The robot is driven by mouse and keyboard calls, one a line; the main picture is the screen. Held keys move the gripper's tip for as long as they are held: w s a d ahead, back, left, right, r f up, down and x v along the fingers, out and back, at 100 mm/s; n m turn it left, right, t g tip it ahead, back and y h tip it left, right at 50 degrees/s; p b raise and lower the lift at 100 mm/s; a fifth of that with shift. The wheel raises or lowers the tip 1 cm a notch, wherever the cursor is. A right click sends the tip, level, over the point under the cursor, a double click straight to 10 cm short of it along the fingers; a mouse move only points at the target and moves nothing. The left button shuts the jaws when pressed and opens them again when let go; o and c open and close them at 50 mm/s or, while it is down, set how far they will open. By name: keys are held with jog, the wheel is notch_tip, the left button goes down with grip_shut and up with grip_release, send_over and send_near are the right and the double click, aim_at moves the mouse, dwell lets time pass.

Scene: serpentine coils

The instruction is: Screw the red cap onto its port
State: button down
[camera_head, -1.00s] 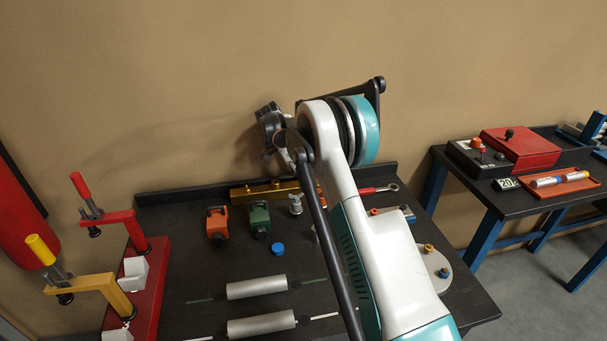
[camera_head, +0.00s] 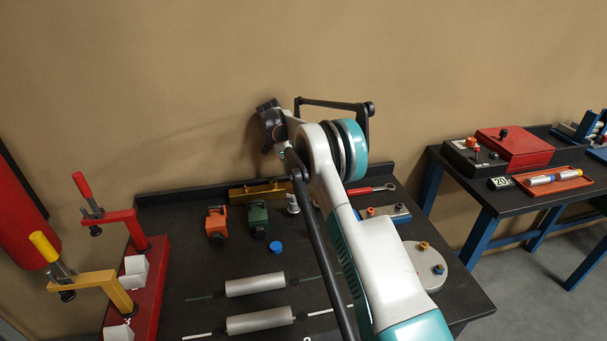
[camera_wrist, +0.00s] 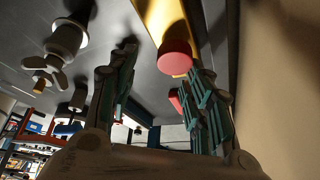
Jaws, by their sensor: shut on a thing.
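The red cap (camera_wrist: 175,57) shows in the wrist view near the fingertips, in front of the brass bar (camera_wrist: 163,18). In the wrist view my gripper (camera_wrist: 160,62) has one finger on each side and is shut on the red cap; the exact contact is hard to see. The brass bar (camera_head: 262,190) also lies at the back of the table in the head view. Whether the cap touches a port cannot be told.
A silver winged fitting (camera_wrist: 65,40) is beside the left finger in the wrist view. An orange block (camera_head: 216,225), green block (camera_head: 258,220) and blue cap (camera_head: 276,247) are in front of the bar. A red-handled wrench (camera_head: 360,191) lies right; the wall is close behind.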

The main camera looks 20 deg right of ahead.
jog(key=shift+s+a+r+m+y, duration=0.2)
jog(key=shift+s+r+m+y, duration=0.15)
jog(key=shift+r, duration=0.25)
jog(key=c, duration=0.7)
grip_release()
jog(key=shift+o, duration=0.6)
jog(key=shift+d+r, duration=0.1)
jog(key=shift+d, duration=0.1)
jog(key=c, duration=0.6)
jog(key=shift+r, duration=0.1)
jog(key=r+p, duration=0.3)
jog(key=r, duration=0.3)
jog(key=shift+d, duration=0.2)
jog(key=shift+s+p, duration=0.25)
jog(key=shift+p, duration=0.3)
